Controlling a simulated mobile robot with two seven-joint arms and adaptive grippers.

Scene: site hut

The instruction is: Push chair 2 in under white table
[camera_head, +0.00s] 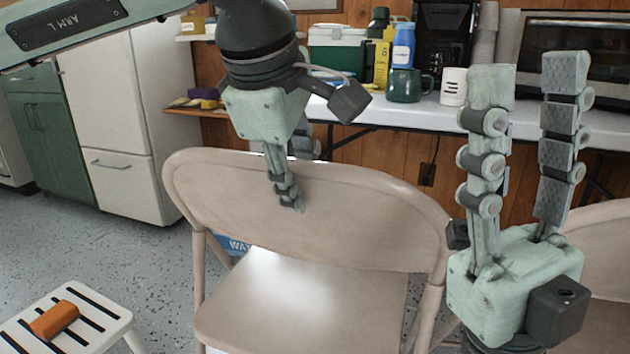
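A beige folding chair (330,205) stands in the middle, its backrest towards me and its seat (300,310) beyond and below. It may be chair 2; I see no number. My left gripper (290,200) points down at the backrest's upper middle. One finger lies over the near face; part of the other shows behind the top edge, its tip hidden. I cannot tell whether they pinch the backrest. The white table (420,112) is along the wall behind the chair. My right gripper (528,85) points up, fingers apart and empty, at the right.
A second beige chair (605,245) is partly visible at the right edge. A white slatted stool (95,318) with an orange block (55,318) stands at the lower left. The table carries a green mug (403,86), a white mug (453,86) and a cooler (337,48). Speckled floor (150,255) is clear at left.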

